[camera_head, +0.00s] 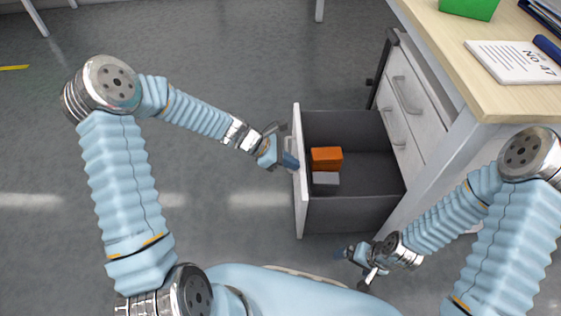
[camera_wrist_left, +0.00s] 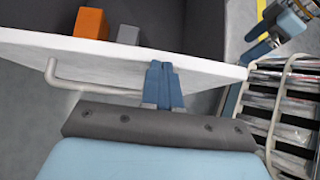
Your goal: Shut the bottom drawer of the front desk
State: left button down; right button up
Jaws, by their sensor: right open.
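The bottom drawer (camera_head: 352,214) of the front desk (camera_head: 450,50) is pulled far out to the left, with its white front panel (camera_head: 299,190) facing my left arm. The panel also shows in the left wrist view (camera_wrist_left: 215,73), with a bar handle (camera_wrist_left: 95,88) on its outer face. My left gripper (camera_head: 292,161) is at the outer side of this panel. Its two blue fingers (camera_wrist_left: 163,84) lie together beside the handle; whether they touch the panel is unclear. My right gripper (camera_head: 358,264) is open and empty, low in front of the drawer's near side.
An orange box (camera_head: 326,158) and a grey box (camera_head: 326,178) lie inside the drawer. The upper drawers (camera_head: 405,95) look shut. Papers (camera_head: 510,60) and a green container (camera_head: 470,7) are on the desktop. A rack of magazines (camera_wrist_left: 290,120) shows in the left wrist view.

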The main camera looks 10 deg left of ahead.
pick_arm(q)
jog(key=w+d+p, duration=0.2)
jog(key=w+d, duration=0.1)
jog(key=d, duration=0.9)
jog(key=w+d+p, duration=0.1)
jog(key=w+d, duration=0.3)
jog(key=d, duration=0.8)
jog(key=shift+d+p, duration=0.3)
jog(key=shift+p, duration=0.05)
